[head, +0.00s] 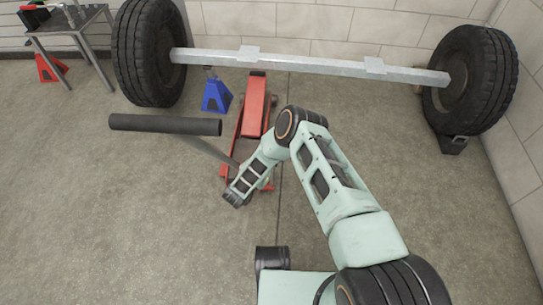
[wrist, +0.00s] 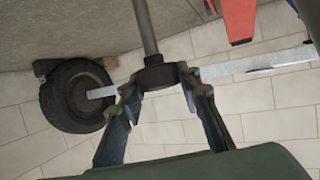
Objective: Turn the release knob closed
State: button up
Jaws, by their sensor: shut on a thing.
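The red floor jack (head: 254,98) lies on the floor under the trailer axle, and part of it also shows in the wrist view (wrist: 238,18). Its grey handle rod (head: 208,152) slants up to the left to a thick dark grip bar. In the wrist view my gripper (wrist: 158,82) has its two fingers on either side of a dark round piece, which looks like the release knob (wrist: 157,70). A grey rod (wrist: 145,25) runs up the picture from it. In the head view my own wrist hides the fingers and the knob.
The axle (head: 310,61) spans between two tyres (head: 150,52) (head: 470,79). A blue jack stand (head: 216,96) stands left of the jack. A wheel chock (head: 452,144) is by the right tyre. A metal table (head: 70,22) and red stand (head: 52,68) are far left. The near floor is clear.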

jog(key=shift+w+r+m+h, duration=0.1)
jog(key=shift+m+h, duration=0.2)
jog(key=shift+h, duration=0.1)
jog(key=o, duration=1.2)
jog(key=shift+c, duration=0.2)
jog(key=v, duration=1.2)
jog(key=shift+d, duration=0.1)
